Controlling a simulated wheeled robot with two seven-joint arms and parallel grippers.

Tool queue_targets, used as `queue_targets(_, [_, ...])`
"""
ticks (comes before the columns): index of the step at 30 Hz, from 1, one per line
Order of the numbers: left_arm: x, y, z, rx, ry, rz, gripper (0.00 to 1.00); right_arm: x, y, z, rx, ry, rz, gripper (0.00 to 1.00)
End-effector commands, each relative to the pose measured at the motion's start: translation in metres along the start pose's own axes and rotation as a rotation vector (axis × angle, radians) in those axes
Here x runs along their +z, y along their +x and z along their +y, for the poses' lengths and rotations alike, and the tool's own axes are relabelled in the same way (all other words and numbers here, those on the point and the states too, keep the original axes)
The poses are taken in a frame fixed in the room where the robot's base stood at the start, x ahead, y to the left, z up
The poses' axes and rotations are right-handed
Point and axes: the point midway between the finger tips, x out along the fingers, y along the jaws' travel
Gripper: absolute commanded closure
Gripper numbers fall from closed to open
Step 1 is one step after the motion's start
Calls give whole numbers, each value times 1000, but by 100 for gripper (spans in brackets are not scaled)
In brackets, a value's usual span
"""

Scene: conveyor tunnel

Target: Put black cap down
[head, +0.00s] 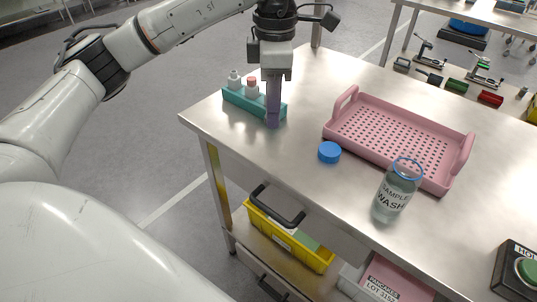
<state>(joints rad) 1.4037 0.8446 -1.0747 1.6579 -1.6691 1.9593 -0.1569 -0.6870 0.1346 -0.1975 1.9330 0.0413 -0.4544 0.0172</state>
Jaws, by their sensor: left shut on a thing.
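My left gripper (273,121) points down at the right end of a teal rack (235,100) near the table's left side. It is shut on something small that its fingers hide. I take this to be the black cap, but no black cap shows clearly. The rack holds a small bottle with a white cap (234,74) and one with a red cap (252,81). The fingers cover the rack's right end, and I cannot tell whether they touch it. My right gripper is out of view.
A blue cap (329,152) lies on the metal table (290,150). A clear labelled bottle (391,198) with a blue rim stands near the front edge. A pink perforated tray (350,97) lies behind them. A green button box (515,268) is at lower right.

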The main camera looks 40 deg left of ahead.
Motion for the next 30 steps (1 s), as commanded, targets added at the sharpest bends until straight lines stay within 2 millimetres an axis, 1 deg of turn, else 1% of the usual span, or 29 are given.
queue_targets(1, [-1, 1, 7, -1, -118, -3, 100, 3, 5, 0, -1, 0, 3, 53])
queue_targets(3, [-3, -1, 14, -5, -268, -6, 100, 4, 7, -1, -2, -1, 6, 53])
queue_targets(6, [-5, -4, 20, -10, -420, -9, 100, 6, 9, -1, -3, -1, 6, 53])
queue_targets(9, [-6, -4, 23, -13, -502, -9, 100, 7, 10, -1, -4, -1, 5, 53])
queue_targets(11, [-7, 1, 24, -15, -525, -7, 100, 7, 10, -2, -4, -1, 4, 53])
queue_targets(18, [-7, 44, 23, -15, -531, -6, 100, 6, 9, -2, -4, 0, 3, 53])
queue_targets(26, [-6, 67, 23, -15, -530, -8, 100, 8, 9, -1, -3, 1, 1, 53])
queue_targets(30, [-6, 87, 22, -16, -530, -6, 100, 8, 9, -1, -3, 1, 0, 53])
